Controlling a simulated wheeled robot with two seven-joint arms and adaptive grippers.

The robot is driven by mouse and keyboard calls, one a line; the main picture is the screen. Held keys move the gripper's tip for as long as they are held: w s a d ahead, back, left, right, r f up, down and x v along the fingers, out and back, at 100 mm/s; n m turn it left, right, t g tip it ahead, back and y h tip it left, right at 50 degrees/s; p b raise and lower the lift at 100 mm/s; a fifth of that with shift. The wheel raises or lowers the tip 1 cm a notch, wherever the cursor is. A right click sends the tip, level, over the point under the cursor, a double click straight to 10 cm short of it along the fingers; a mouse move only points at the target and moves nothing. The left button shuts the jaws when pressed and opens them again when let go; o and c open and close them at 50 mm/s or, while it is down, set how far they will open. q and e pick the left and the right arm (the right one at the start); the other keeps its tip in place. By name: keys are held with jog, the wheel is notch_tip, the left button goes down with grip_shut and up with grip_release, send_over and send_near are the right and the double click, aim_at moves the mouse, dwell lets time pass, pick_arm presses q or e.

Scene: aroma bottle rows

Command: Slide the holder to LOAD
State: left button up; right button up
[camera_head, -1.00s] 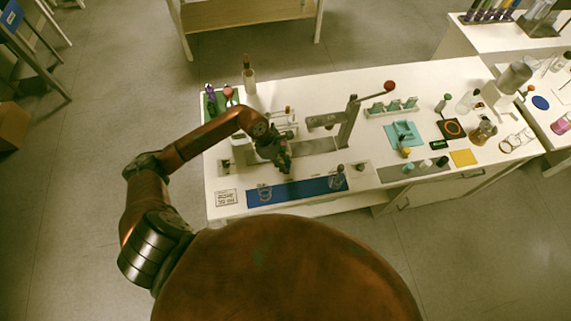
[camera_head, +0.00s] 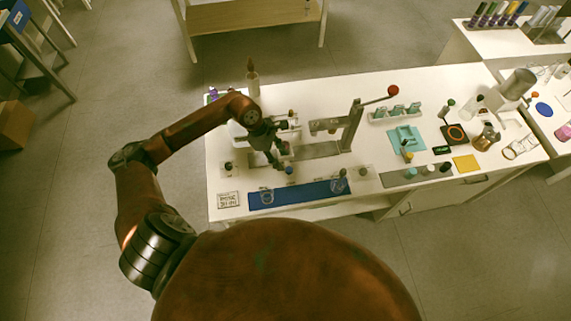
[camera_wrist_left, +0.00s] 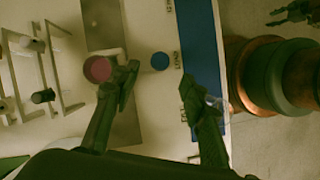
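My left gripper (camera_head: 279,163) is over the left part of the bench, beside the grey base plate (camera_head: 318,150) of the lever press. In the left wrist view its two fingers (camera_wrist_left: 158,78) are spread, with nothing gripped between them. A pink round top (camera_wrist_left: 98,69) sits on a grey plate (camera_wrist_left: 126,125), close to the left finger; I cannot tell whether it belongs to the holder. A blue disc (camera_wrist_left: 160,61) shows between the fingertips, near small lettering I cannot read; it also shows in the head view (camera_head: 290,170). A dark claw, probably my right gripper (camera_wrist_left: 292,12), is at the wrist view's top right corner.
A blue strip (camera_head: 312,191) with glassware runs along the front edge. The press lever ends in a red knob (camera_head: 393,90). A white rack (camera_wrist_left: 38,72) with bottles stands left in the wrist view. A tall bottle (camera_head: 252,82) stands at the back left.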

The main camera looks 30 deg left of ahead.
pick_arm(q)
jog(key=v, duration=0.5)
jog(key=shift+d+f, duration=0.1)
dwell(0.4)
